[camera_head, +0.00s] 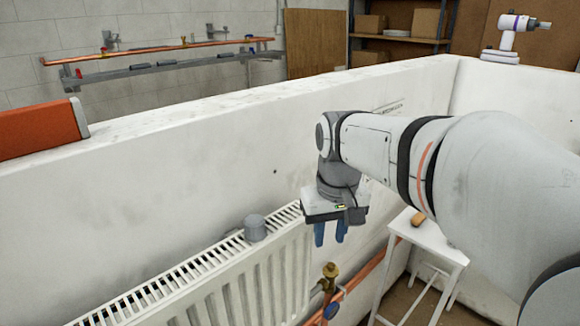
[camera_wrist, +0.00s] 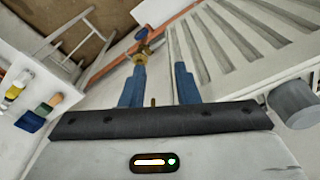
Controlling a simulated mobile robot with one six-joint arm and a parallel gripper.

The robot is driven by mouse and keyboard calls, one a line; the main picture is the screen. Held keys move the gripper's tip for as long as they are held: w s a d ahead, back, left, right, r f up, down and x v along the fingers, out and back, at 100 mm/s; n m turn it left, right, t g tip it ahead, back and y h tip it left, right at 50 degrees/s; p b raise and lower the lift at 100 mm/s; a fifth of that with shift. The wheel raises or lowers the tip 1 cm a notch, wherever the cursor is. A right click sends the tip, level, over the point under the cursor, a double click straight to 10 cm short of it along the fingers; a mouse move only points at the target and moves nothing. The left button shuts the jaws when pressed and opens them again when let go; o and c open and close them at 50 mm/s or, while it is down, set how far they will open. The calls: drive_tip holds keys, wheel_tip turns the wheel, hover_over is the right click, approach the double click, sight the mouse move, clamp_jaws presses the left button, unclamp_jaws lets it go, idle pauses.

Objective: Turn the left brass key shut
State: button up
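A brass valve fitting with a key-like top (camera_head: 331,270) sits on the pipework at the right end of the white radiator (camera_head: 225,290). It also shows in the wrist view (camera_wrist: 142,38), beyond the tip of the left finger. I cannot tell whether this is the left key, nor how it is turned.
A grey cylinder (camera_head: 256,228) stands on the radiator top, right of my gripper in the wrist view (camera_wrist: 293,103). A copper pipe (camera_head: 362,268) runs beside the radiator. A white stand (camera_head: 440,243) holds tools. A low white wall (camera_head: 190,155) runs behind; another pipe rail (camera_head: 150,53) lies beyond.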

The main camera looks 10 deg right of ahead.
drive_tip(key=shift+n+g, duration=0.6)
drive_tip(key=shift+g, duration=0.1)
drive_tip(key=w+r+p, duration=0.1)
drive_tip(key=w+r, duration=0.2)
drive_tip(key=w+r+p, duration=0.1)
drive_tip(key=w+r, duration=0.2)
drive_tip(key=w, duration=0.1)
drive_tip(key=w+r+p, duration=0.1)
drive_tip(key=w+r, duration=0.3)
drive_tip(key=shift+a, duration=0.35)
drive_tip(key=shift+w, duration=0.15)
wheel_tip(320, 180, down, 8)
drive_tip(key=shift+r, duration=0.25)
drive_tip(key=shift+c, duration=0.2)
clamp_jaws()
